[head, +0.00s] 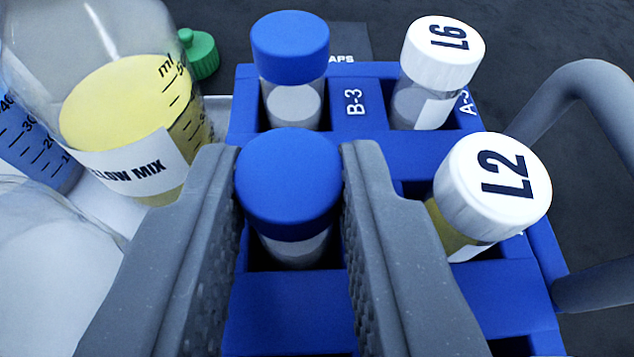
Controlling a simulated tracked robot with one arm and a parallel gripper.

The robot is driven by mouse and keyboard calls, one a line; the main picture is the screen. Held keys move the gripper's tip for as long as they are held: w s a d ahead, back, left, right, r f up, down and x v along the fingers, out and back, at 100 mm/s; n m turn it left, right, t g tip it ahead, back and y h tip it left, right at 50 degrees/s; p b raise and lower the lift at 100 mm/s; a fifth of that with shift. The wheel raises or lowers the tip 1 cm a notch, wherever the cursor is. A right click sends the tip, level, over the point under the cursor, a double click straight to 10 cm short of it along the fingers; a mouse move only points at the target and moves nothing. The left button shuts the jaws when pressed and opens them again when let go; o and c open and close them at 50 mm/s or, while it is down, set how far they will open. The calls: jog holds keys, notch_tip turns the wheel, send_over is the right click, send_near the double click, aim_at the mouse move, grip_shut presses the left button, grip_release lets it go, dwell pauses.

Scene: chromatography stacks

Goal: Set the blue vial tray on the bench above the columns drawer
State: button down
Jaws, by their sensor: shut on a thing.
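The blue vial tray (290,312) fills the middle of the head view, with marks B-3 and A-3 at its far end. My gripper (290,185) reaches over it, its two grey fingers on either side of a blue-capped vial (288,184) that stands in a tray slot. A second blue-capped vial (290,48) stands upright behind it. White-capped vials L6 (443,52) and L2 (492,187) sit in the right column and look tilted to the right in this view. The tray's near end is cut off. I cannot tell what is under the tray.
A bottle of yellow liquid (130,110) marked "...LLOW MIX" stands close on the left, with a blue-filled vessel (30,140) beside it. A green cap (199,54) lies behind. A grey tubular handle (580,85) curves along the right. The dark surface behind is mostly bare.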

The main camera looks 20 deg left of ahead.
aim_at(321, 298)
jog(key=shift+w+d+f+b, duration=0.1)
jog(key=shift+d+f+b, duration=0.4)
jog(key=shift+f+b, duration=0.45)
jog(key=shift+f, duration=0.05)
notch_tip(321, 298, down, 5)
jog(key=b, duration=0.5)
jog(key=shift+r, duration=0.1)
jog(key=shift+f, duration=0.45)
jog(key=c, duration=1.1)
grip_release()
jog(key=shift+c, duration=0.2)
jog(key=shift+r, duration=0.1)
